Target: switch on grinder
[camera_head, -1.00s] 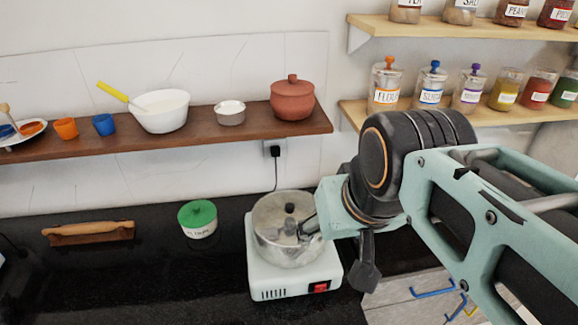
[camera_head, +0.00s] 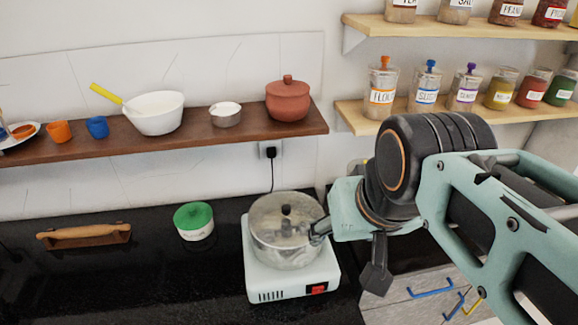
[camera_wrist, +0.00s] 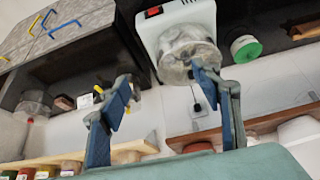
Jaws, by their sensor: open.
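My gripper (camera_head: 346,255) is at the right side of the grinder, with one finger by the bowl's right edge and the other lower, right of the base. In the wrist view, my gripper (camera_wrist: 160,85) is open with nothing between its blue fingers. The right finger overlaps the metal bowl (camera_wrist: 185,48), and the red switch (camera_wrist: 152,12) shows above.
A brown shelf (camera_head: 220,135) holds a white bowl, cups and a clay pot (camera_head: 288,100). Spice jars stand on shelves at upper right. Drawers with coloured handles are below right.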

